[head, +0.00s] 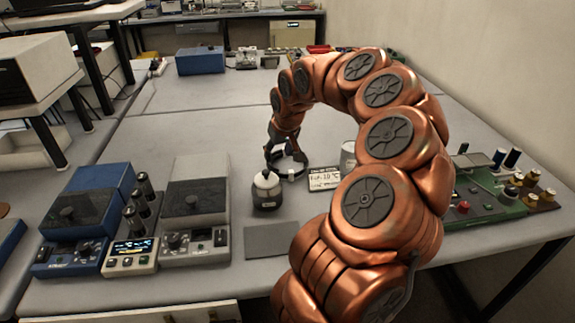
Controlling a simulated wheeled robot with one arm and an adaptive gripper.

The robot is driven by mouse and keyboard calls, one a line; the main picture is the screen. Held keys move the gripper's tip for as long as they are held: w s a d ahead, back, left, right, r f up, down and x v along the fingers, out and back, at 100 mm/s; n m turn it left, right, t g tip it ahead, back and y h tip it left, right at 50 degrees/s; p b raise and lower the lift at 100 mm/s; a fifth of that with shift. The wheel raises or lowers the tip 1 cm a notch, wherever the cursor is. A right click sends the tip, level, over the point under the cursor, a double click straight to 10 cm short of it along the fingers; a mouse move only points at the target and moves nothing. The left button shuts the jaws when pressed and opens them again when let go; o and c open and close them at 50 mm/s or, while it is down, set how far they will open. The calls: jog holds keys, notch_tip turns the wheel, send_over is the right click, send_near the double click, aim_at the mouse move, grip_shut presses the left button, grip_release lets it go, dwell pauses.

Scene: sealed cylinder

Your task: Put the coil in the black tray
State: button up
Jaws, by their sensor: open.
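My gripper (286,157) is pointing down over the middle of the bench, with its fingers apart. A dark ring-shaped thing with a small pale part (291,174) lies right at the fingertips; it may be the coil, but it is partly hidden by the fingers. I cannot tell whether the fingers touch it. No black tray can be made out for sure; a flat dark grey rectangle (269,240) lies near the bench's front edge. My arm hides part of the bench to the right.
A printed card (323,179) and a pale cylinder (348,156) are to the right. Blue and grey instruments (195,208) stand left, a green circuit board (486,192) right. The bench's left-middle is clear.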

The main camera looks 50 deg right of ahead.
aim_at(273, 165)
jog(key=shift+p+x, duration=0.3)
jog(key=shift+x, duration=0.75)
jog(key=shift+a+p+x, duration=0.15)
jog(key=shift+p+x, duration=0.4)
jog(key=shift+x, duration=0.85)
jog(key=shift+a+p+x, duration=0.2)
jog(key=shift+p+x, duration=0.35)
jog(key=shift+x, duration=0.85)
jog(key=shift+w, duration=0.1)
grip_shut()
